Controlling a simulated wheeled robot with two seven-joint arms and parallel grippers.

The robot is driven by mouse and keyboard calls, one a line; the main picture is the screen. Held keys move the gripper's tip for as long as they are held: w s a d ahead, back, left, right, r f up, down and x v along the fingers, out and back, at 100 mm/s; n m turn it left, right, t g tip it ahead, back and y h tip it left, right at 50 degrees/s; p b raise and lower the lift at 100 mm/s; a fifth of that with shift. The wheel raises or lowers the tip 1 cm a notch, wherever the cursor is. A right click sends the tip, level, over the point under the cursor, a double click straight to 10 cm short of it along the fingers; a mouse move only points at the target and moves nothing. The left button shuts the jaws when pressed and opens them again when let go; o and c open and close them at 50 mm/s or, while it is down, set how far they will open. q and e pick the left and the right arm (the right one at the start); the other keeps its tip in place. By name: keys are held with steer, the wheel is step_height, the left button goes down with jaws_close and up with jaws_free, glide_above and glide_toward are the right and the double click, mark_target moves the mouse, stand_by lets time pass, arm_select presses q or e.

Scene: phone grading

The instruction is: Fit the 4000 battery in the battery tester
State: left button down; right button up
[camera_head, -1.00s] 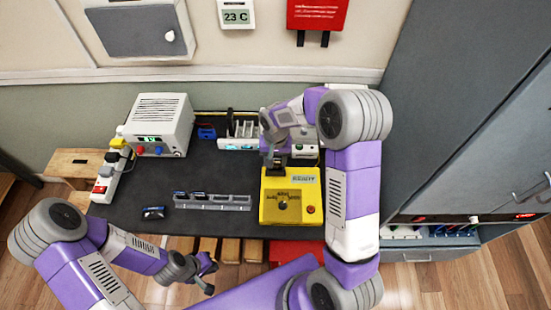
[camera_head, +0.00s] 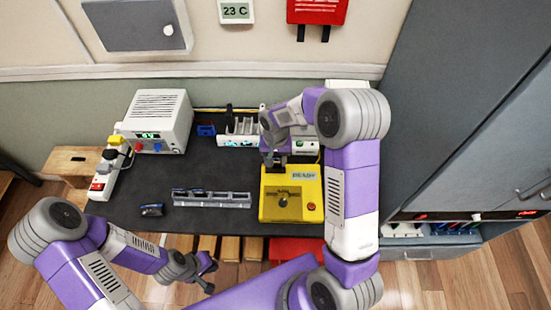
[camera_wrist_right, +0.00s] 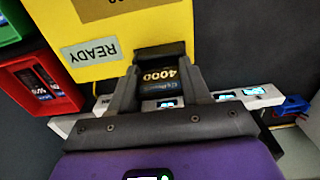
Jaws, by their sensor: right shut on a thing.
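The yellow battery tester (camera_head: 290,207) sits on the dark bench mat, with a READY label (camera_head: 304,176), a dark round recess in its middle and a red button. The label also shows in the right wrist view (camera_wrist_right: 91,53). My right gripper (camera_head: 272,163) is at the tester's back edge. In the right wrist view, my right gripper (camera_wrist_right: 160,70) is shut on a dark battery (camera_wrist_right: 160,82) marked 4000, whose far end is at the tester's edge; whether it touches is unclear. My left gripper (camera_head: 207,275) hangs in front of the bench, away from the tester; its jaw state is unclear.
A grey slotted rack (camera_head: 212,201) and a small dark item (camera_head: 152,210) lie left of the tester. A white power supply (camera_head: 158,120) stands at the back left. A red bin (camera_wrist_right: 40,85) and a green bin (camera_wrist_right: 12,25) sit beside the tester in the wrist view.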

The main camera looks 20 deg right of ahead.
steer(key=shift+f, duration=0.2)
steer(key=o, duration=1.1)
steer(key=shift+r, duration=0.1)
step_height(320, 180, up, 7)
steer(key=shift+r+p, duration=0.2)
steer(key=shift+p, duration=0.15)
